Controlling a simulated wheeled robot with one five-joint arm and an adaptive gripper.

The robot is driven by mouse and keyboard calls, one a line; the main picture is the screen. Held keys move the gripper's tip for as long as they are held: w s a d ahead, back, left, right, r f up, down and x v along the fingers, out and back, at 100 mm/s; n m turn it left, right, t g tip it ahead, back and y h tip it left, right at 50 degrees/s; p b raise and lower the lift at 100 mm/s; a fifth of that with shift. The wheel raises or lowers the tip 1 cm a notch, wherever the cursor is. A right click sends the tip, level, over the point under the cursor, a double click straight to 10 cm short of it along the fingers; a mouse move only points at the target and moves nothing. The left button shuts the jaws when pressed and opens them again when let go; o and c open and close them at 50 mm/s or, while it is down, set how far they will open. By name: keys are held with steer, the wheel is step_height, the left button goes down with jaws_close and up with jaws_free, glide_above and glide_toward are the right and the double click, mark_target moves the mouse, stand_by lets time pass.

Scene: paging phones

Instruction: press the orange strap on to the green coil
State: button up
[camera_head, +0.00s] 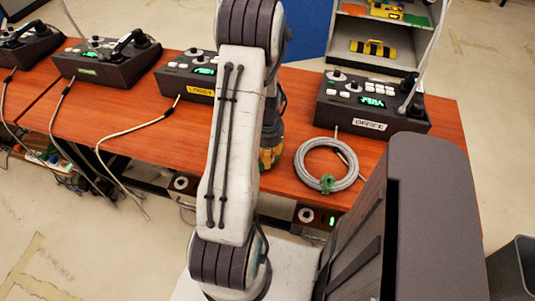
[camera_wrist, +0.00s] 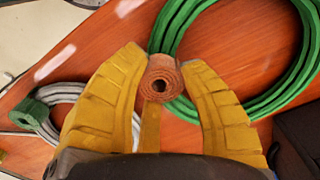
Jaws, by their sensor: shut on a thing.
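The orange strap (camera_wrist: 163,78) is a small rolled band held between the two yellow fingers of my gripper (camera_wrist: 162,90) in the wrist view. The green coil (camera_wrist: 285,95) lies on the wooden table beyond and to the right of the strap. The strap overlaps the coil's near left edge in the picture; I cannot tell whether they touch. In the head view my gripper (camera_head: 270,153) is partly hidden behind my arm, low over the table, and the strap and green coil are hidden there.
A grey coil (camera_head: 307,177) with a green strap (camera_head: 327,184) lies on the table (camera_head: 385,150) to the right of my gripper; it also shows at the left in the wrist view (camera_wrist: 72,92). A paging phone labelled OFFICE (camera_head: 345,108) stands behind it. Several other phones line the table leftward.

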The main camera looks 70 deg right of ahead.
steer(key=shift+f+b, duration=0.35)
steer(key=shift+b, duration=0.05)
stand_by(0.4)
stand_by(0.5)
steer(key=o, duration=1.4)
steer(key=shift+o, duration=0.2)
steer(key=shift+r, duration=0.1)
steer(key=shift+r+p, duration=2.4)
steer(key=shift+r, duration=1.05)
